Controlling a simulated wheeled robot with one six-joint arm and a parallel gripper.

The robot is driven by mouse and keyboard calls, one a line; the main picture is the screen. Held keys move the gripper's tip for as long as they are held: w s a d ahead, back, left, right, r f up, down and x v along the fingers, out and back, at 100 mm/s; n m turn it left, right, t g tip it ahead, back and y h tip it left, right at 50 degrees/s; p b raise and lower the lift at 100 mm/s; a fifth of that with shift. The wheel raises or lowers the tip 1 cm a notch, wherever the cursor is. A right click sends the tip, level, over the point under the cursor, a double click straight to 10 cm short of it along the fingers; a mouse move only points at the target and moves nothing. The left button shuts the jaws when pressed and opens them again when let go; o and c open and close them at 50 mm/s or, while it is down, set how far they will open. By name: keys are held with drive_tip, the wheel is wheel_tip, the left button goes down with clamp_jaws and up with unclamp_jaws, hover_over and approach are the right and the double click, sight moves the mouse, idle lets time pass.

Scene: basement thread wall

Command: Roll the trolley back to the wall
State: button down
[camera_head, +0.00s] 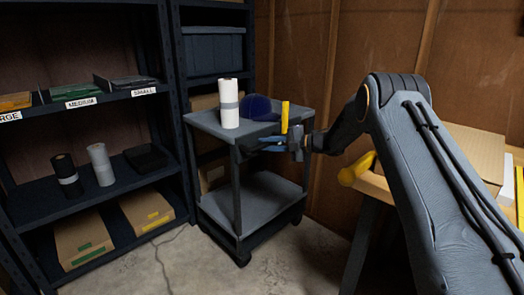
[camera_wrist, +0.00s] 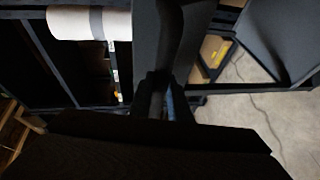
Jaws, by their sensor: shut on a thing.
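The trolley (camera_head: 252,185) is grey with two shelves, dark corner posts and dark wheels. It stands upright on the floor in front of the dark rack and the wooden wall (camera_head: 300,60). My gripper (camera_head: 296,143) is at its right side in the head view, near the top shelf. In the wrist view my gripper (camera_wrist: 168,95) is shut on a dark bar of the trolley, probably its handle; the exact grip is partly hidden. On the top shelf are a white roll with a grey band (camera_head: 229,103), a blue cap (camera_head: 258,108) and a yellow upright thing (camera_head: 285,117).
A dark rack (camera_head: 165,100) with labelled trays, rolls and cardboard boxes stands close on the left. A wooden bench (camera_head: 455,150) with a yellow tool (camera_head: 356,168) is at the right. Bare concrete floor (camera_head: 280,260) lies in front, with a thin cord or crack.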

drive_tip(key=shift+w+d+r+b, duration=0.1)
drive_tip(key=shift+w+d+b, duration=0.25)
drive_tip(key=shift+w+d, duration=0.45)
drive_tip(key=shift+w, duration=0.2)
drive_tip(key=c, duration=1.6)
unclamp_jaws()
drive_tip(key=shift+d, duration=0.2)
drive_tip(key=shift+c, duration=0.2)
drive_tip(key=shift+a, duration=0.15)
drive_tip(key=v, duration=0.7)
drive_tip(key=shift+d+p, duration=0.35)
drive_tip(key=shift+p, duration=0.1)
